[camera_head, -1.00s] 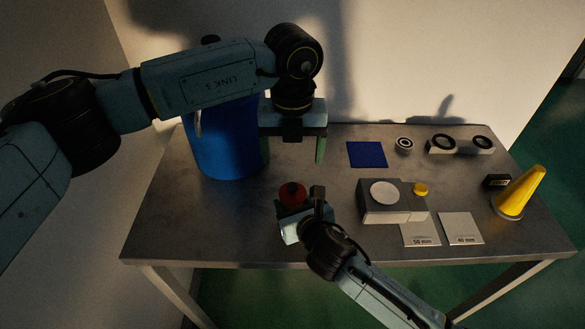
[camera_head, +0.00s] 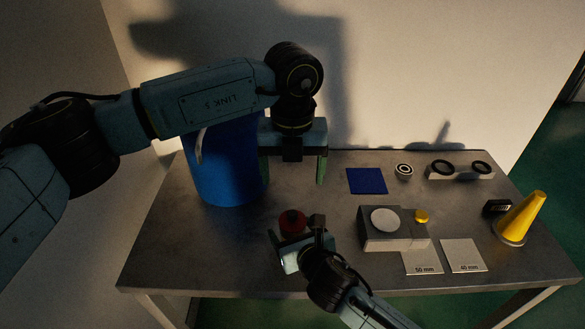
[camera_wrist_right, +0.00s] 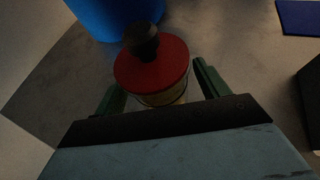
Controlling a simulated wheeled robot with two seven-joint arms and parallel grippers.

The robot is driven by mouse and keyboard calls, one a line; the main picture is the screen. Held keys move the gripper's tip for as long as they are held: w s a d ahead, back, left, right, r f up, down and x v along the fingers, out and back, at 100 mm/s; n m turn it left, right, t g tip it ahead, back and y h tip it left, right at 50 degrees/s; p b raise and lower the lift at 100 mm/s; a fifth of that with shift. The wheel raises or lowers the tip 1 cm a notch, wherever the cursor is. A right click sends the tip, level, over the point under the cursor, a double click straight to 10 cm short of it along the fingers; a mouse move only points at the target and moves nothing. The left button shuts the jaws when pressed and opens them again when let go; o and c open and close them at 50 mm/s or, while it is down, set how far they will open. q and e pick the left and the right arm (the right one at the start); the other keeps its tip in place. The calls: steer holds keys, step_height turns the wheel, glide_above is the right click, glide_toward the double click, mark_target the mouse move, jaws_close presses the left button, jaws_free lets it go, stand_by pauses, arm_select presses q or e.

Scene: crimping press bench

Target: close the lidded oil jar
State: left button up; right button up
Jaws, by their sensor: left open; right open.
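The oil jar (camera_wrist_right: 160,97) has a red lid (camera_wrist_right: 150,72) with a black knob (camera_wrist_right: 141,41). In the right wrist view the lid sits on the pale jar body; I cannot tell if it is fully seated. In the head view the red lid (camera_head: 292,222) shows just beyond my right gripper (camera_head: 282,238), which hides most of the jar. My right gripper's green fingers (camera_wrist_right: 158,87) are open, one on each side of the jar. My left gripper (camera_head: 292,170) is open and empty, above the table beside the blue bin.
A blue bin (camera_head: 225,165) stands at the back left. A grey press block (camera_head: 385,238) with a white disc and yellow button is right of the jar. A blue mat (camera_head: 367,180), plates marked 50 mm (camera_head: 423,262) and 40 mm (camera_head: 464,255), and a yellow cone (camera_head: 522,215) lie further right.

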steer(key=p+v, duration=0.2)
steer(key=v, duration=1.1)
steer(key=shift+r, duration=0.15)
steer(key=shift+s, duration=0.1)
